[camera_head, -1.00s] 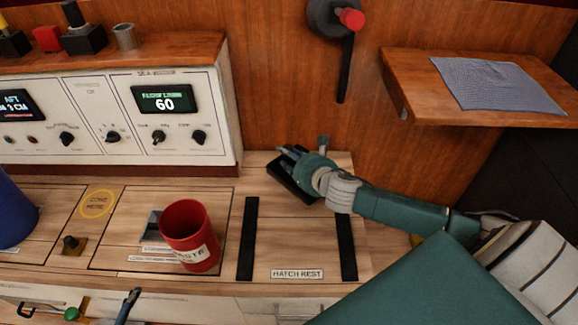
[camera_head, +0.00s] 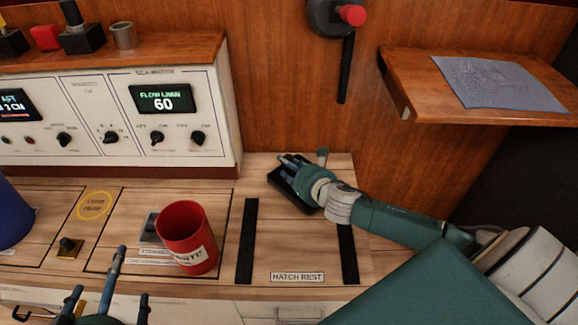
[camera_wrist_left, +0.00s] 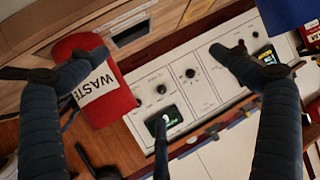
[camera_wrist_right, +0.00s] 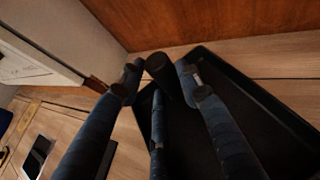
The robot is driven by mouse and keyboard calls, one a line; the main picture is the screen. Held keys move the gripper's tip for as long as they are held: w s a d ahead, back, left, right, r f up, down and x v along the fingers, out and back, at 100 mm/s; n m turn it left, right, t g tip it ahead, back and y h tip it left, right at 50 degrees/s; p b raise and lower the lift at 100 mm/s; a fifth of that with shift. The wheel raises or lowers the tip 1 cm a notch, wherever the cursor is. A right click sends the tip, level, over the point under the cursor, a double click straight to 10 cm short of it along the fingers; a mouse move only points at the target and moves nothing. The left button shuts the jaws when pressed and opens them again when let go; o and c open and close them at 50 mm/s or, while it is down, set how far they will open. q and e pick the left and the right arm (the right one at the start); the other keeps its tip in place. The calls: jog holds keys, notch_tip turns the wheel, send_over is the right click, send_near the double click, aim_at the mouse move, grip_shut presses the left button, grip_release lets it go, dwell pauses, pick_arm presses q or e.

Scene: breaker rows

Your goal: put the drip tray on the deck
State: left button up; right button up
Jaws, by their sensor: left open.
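The drip tray, a shallow black tray (camera_head: 281,191), is at the back of the wooden deck (camera_head: 295,240), behind the hatch rest strips. My right gripper (camera_head: 290,165) is over it and hides part of it. In the right wrist view the tray (camera_wrist_right: 262,105) fills the right side, and my right gripper's fingertips (camera_wrist_right: 158,72) close around a dark upright stub that looks like its handle. Whether the tray touches the wood cannot be told. My left gripper (camera_head: 110,285) is open and empty at the front left; its spread fingers (camera_wrist_left: 160,75) show in the left wrist view.
A red waste bin (camera_head: 186,232) stands left of the black strips (camera_head: 247,240). A white control panel (camera_head: 165,125) rises behind. A wooden shelf (camera_head: 415,85) with a grey cloth (camera_head: 500,82) juts out at right. A blue container (camera_head: 12,215) stands far left.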

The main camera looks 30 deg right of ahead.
jog(key=o, duration=0.3)
jog(key=shift+r, duration=0.15)
jog(key=shift+s, duration=0.25)
jog(key=p+v, duration=0.2)
jog(key=v, duration=0.3)
jog(key=shift+s+a+r, duration=0.1)
jog(key=shift+s+r, duration=0.15)
pick_arm(q)
jog(key=s+a+f+g+y, duration=0.1)
jog(key=s+f+g, duration=0.3)
jog(key=s, duration=0.4)
jog(key=s+a+f+g+y+p, duration=0.1)
jog(key=s+a+f+g, duration=0.3)
jog(key=s, duration=0.4)
jog(key=shift+a+f+g+y, duration=0.3)
jog(key=shift+f+g, duration=0.2)
jog(key=shift+f, duration=0.9)
pick_arm(e)
jog(key=shift+v, duration=2.9)
jog(key=shift+s, duration=0.15)
